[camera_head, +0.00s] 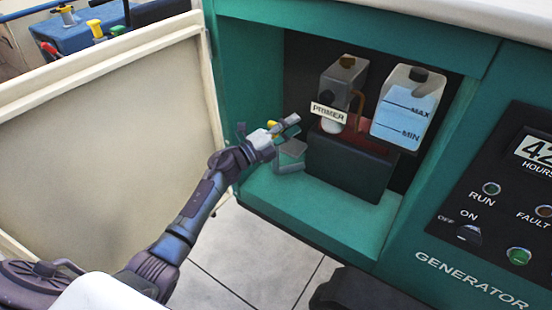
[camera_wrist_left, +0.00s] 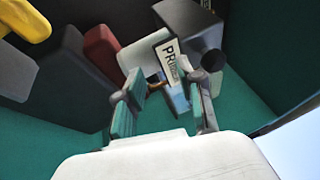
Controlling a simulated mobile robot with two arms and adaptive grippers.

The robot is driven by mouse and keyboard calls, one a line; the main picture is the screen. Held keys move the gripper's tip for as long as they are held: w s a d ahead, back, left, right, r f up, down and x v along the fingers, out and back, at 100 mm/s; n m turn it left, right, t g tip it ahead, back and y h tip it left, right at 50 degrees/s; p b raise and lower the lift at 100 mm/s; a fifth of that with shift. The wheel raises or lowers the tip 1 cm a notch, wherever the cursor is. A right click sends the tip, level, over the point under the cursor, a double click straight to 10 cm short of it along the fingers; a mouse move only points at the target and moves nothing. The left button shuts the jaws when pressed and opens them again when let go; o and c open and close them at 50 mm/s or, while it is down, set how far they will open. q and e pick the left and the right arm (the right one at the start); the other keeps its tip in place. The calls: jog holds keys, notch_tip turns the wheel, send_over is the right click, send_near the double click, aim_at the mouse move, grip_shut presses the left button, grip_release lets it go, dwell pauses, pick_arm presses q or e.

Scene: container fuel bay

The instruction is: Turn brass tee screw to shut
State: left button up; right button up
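The primer unit (camera_head: 345,75), a grey box with a PRIMER label (camera_head: 329,112), stands in the green bay. In the left wrist view the PRIMER label (camera_wrist_left: 171,60) lies ahead of my gripper. A small brass-coloured piece (camera_wrist_left: 155,86) shows there between the fingers, partly hidden; I cannot tell surely that it is the tee screw. In the head view I cannot make out the screw. My left gripper (camera_head: 298,141) is at the bay's opening, left of the primer unit. Its fingers (camera_wrist_left: 165,97) are apart, with no clear grip on anything. My right gripper is not in view.
The bay floor (camera_head: 320,205) is clear in front. A cream door panel (camera_head: 110,130) stands open at left. The generator panel (camera_head: 500,210) is at right.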

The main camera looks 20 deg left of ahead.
pick_arm(q)
jog(key=s+a+f+n+y+p, duration=0.1)
jog(key=s+f+n+y+p, duration=0.1)
jog(key=f, duration=0.4)
jog(key=s+a+f+n+y+p, duration=0.1)
jog(key=f+n+y+p, duration=0.1)
jog(key=f+n, duration=0.4)
jog(key=shift+s+a+f+n+g+y+p, duration=0.3)
jog(key=shift+s+a+f+n+y, duration=0.1)
jog(key=shift+y, duration=0.5)
